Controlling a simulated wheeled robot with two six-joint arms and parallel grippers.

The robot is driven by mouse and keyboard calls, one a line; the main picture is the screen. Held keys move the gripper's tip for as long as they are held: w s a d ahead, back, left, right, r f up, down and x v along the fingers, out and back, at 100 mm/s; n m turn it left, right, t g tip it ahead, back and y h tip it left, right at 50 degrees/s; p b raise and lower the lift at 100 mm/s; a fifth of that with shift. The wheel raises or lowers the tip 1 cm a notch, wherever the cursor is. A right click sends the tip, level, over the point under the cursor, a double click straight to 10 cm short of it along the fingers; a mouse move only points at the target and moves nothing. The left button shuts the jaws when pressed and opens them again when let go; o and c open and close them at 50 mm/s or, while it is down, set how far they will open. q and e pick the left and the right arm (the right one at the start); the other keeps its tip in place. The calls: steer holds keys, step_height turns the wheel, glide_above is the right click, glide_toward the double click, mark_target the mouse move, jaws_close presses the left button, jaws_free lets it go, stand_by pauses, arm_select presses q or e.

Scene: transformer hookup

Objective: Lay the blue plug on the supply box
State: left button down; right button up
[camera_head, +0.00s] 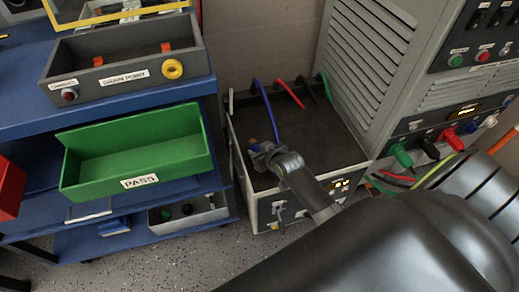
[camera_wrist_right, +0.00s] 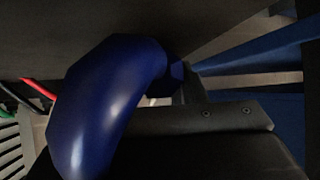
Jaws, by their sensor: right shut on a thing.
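The supply box (camera_head: 325,125) is a grey box with a dark flat top, standing on the floor in the middle of the head view. My right gripper (camera_head: 262,152) is over the left front part of that top, shut on the blue plug. A small brass-coloured end (camera_head: 252,143) shows just beyond the jaws. A blue cable (camera_head: 267,108) runs from there to the back edge of the box. In the right wrist view the blue plug and cable (camera_wrist_right: 110,95) bend large and close beside a dark finger. Whether the plug touches the top I cannot tell. My left gripper is out of view.
A red lead (camera_head: 290,94) and dark and green leads lie at the box's back edge. A tall grey cabinet (camera_head: 370,50) with coloured plugs stands right. A blue rack with a green PASS bin (camera_head: 140,165) and a grey drain tray (camera_head: 125,85) stands left.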

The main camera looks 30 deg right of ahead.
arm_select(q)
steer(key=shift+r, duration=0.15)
arm_select(e)
steer(key=shift+f, duration=0.25)
steer(key=o, duration=1.3)
steer(key=shift+s+r, duration=0.2)
steer(key=shift+s, duration=0.1)
steer(key=p+v, duration=0.3)
steer(key=v, duration=0.5)
steer(key=shift+r, duration=0.1)
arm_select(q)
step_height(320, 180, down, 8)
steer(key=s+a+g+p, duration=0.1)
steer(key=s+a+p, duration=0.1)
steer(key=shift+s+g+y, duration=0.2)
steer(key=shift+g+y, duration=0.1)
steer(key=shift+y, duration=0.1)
arm_select(e)
steer(key=v, duration=0.8)
steer(key=shift+s, duration=0.35)
